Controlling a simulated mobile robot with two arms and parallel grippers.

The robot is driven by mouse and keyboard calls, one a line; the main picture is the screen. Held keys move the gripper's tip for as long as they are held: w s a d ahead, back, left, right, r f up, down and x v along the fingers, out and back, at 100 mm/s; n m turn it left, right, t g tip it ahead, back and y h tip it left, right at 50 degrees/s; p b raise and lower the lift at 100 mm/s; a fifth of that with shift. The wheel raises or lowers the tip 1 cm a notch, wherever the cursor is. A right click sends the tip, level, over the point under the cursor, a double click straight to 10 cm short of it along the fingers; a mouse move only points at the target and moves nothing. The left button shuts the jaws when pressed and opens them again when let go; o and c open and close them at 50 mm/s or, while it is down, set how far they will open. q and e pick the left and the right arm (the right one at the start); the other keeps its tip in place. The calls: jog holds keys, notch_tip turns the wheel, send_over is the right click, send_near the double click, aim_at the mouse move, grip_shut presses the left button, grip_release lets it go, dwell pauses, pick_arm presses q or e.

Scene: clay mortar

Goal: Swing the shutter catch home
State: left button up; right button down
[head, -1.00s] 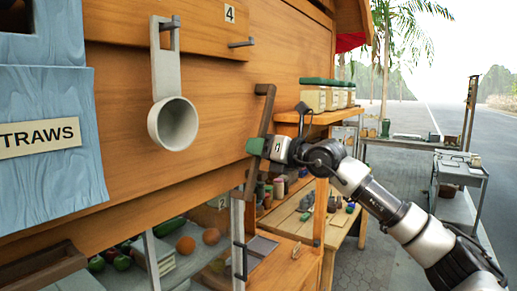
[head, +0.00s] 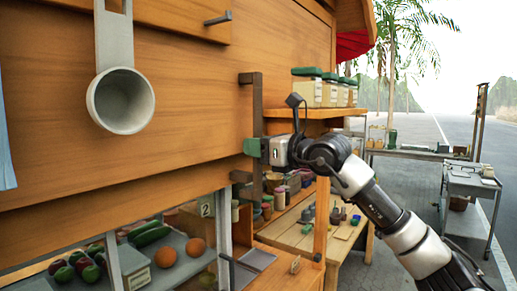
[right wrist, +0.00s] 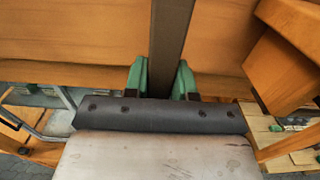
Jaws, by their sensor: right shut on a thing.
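The shutter catch, a dark brown bar (head: 257,105), stands upright against the right part of the wooden shutter (head: 190,125) in the head view. Dark blocks show beside its top and its lower part; I cannot tell whether the bar is fully seated in them. My right gripper (head: 254,147) is shut on the bar around its middle. In the right wrist view the bar (right wrist: 170,40) runs between the green fingertips (right wrist: 161,82), with one finger on each side. The fingers hide part of the bar. My left gripper is not in view.
A grey scoop (head: 120,100) hangs on the shutter at left. Below are a display of fruit and vegetables (head: 165,257) and a wooden shelf with jars (head: 285,195). Green-lidded boxes (head: 315,88) stand on a shelf just right of the catch. Open road lies farther right.

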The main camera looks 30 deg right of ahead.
jog(key=c, duration=1.1)
grip_release()
jog(key=shift+d+r, duration=0.1)
jog(key=shift+d, duration=0.05)
jog(key=shift+o, duration=0.9)
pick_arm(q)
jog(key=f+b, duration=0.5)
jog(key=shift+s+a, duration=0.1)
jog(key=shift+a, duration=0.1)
pick_arm(e)
jog(key=v, duration=1)
jog(key=shift+s+d, duration=0.15)
jog(key=shift+s, duration=0.2)
